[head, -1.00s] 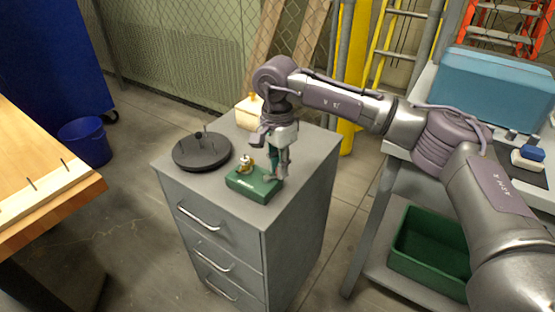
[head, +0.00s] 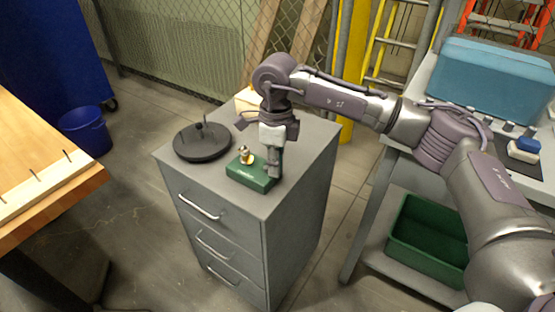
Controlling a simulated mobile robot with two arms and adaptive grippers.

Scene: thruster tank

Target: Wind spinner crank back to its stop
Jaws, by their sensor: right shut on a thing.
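A small green box (head: 248,177) with a brass fitting (head: 246,156) on its top sits at the front of the grey cabinet's top. I take it for the spinner; its crank is not clearly visible and seems hidden by my gripper. My right gripper (head: 274,172) points down at the right end of the green box. It is shut on a part there, most likely the crank, but the fingers hide it. My left gripper is not in view.
A black round plate (head: 204,146) with upright pins stands left of the box on the grey drawer cabinet (head: 212,190). A cream-coloured object (head: 246,101) is partly hidden behind my right arm. A wooden bench (head: 40,165) is at left, a shelf with a green bin (head: 430,240) at right.

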